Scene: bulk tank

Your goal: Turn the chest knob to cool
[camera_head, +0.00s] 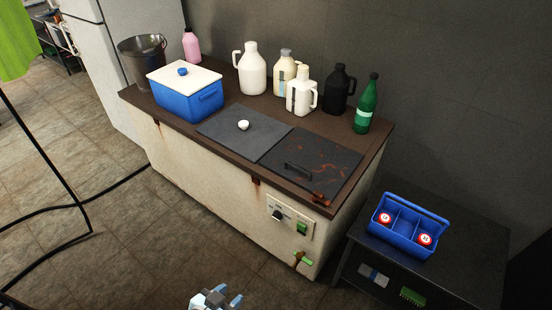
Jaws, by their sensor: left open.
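The chest (213,196) is a long, off-white, rust-stained box with a brown wooden top. A small dark knob (277,215) sits on a pale control panel (291,217) low on its front, toward the right end. A green switch (302,228) is on the same panel, right of the knob. The knob's pointer and markings are too small to read. My left gripper (229,298) is at the bottom edge of the view, open and empty. It is below and left of the knob in the picture, apart from the chest. My right gripper is not in view.
On the chest top stand a blue cooler (187,101), a metal bucket (143,62), several jugs and a green bottle (367,104). A dark low table (460,262) with a blue caddy (408,226) stands to the right. A black cable (118,185) crosses the tiled floor at left.

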